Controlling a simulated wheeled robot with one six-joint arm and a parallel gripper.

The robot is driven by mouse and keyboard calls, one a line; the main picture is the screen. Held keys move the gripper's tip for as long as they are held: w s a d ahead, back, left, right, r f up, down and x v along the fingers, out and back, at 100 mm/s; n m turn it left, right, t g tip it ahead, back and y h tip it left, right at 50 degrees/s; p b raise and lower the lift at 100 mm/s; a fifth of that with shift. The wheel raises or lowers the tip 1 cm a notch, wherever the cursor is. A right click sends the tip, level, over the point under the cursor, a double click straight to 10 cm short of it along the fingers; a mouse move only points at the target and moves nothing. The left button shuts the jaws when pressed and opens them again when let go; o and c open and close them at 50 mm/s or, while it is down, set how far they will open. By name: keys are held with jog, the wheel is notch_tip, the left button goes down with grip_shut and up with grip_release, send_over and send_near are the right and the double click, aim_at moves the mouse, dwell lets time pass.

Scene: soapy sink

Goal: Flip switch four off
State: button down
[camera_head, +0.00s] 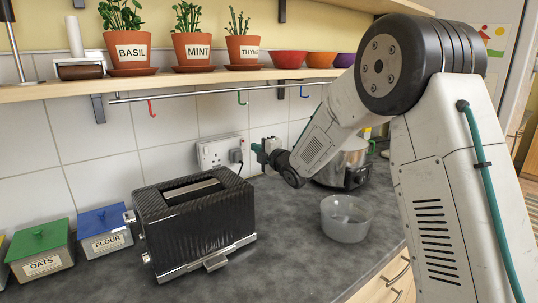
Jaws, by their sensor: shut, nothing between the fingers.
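A white wall socket plate (214,155) is fixed to the tiles behind the toaster. A black plug (236,155) sits in its right side. The switches on the plate are too small to tell apart, so I cannot tell which one is four or how it stands.
A black toaster (194,222) stands on the counter in front of the plate. A clear bowl (346,219) and a silver cooker (346,165) are to the right. A rail with hooks (200,92) and a shelf (180,83) with potted herbs run above.

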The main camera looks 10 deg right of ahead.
aim_at(243, 141)
jog(key=v, duration=0.6)
jog(key=shift+d, duration=0.35)
jog(key=shift+s, duration=0.1)
notch_tip(243, 141, down, 2)
jog(key=shift+d+f+t, duration=0.1)
jog(key=shift+f+t, duration=0.05)
jog(key=shift+t, duration=0.35)
jog(key=x, duration=1.4)
